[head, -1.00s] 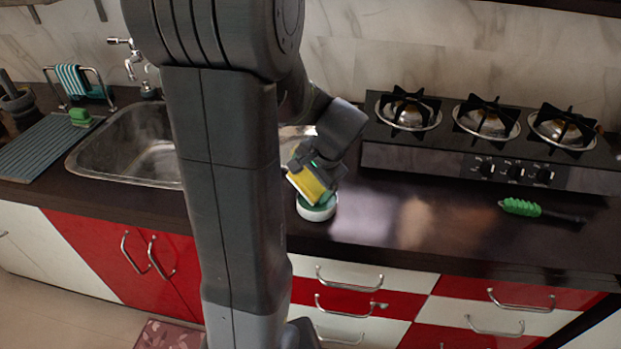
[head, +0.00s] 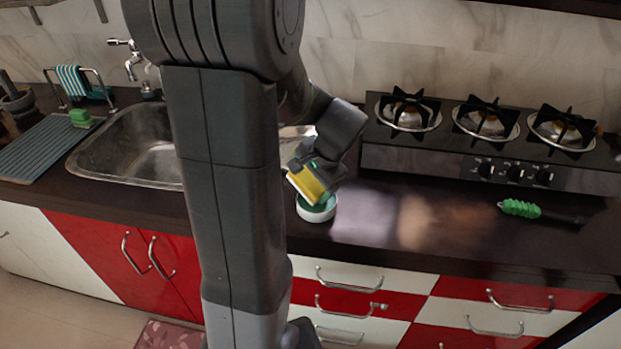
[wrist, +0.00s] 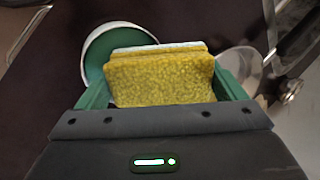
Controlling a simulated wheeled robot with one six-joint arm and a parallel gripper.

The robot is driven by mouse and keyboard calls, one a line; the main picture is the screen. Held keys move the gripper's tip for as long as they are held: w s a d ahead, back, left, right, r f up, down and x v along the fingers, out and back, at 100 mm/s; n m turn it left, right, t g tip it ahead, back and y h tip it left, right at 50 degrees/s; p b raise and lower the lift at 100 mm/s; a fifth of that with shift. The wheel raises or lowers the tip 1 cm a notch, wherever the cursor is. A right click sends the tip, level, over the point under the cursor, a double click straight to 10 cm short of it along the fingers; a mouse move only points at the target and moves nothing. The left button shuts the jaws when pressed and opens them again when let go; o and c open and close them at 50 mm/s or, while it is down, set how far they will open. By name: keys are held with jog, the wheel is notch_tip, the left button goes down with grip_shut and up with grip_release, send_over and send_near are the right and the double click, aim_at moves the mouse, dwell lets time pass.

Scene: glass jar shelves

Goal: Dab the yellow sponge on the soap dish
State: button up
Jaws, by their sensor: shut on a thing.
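The yellow sponge (head: 308,187) is held between the fingers of my gripper (head: 314,176), tilted over the soap dish. In the wrist view the sponge (wrist: 160,78) fills the space between the two green fingers of my gripper (wrist: 162,92), with a pale layer on its far side. The soap dish (head: 316,214) is round and white with green inside, on the counter right of the sink. It also shows in the wrist view (wrist: 90,62), partly hidden behind the sponge. I cannot tell whether sponge and dish touch.
A steel sink (head: 140,150) lies to the left. A green sponge (head: 82,117) sits near a grey drying mat (head: 45,147). A three-burner stove (head: 480,150) stands back right, with a green-headed brush (head: 522,208) in front.

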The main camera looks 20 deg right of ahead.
aim_at(310, 177)
jog(key=shift+r+p, duration=2.45)
jog(key=shift+r, duration=0.9)
jog(key=shift+f, duration=0.1)
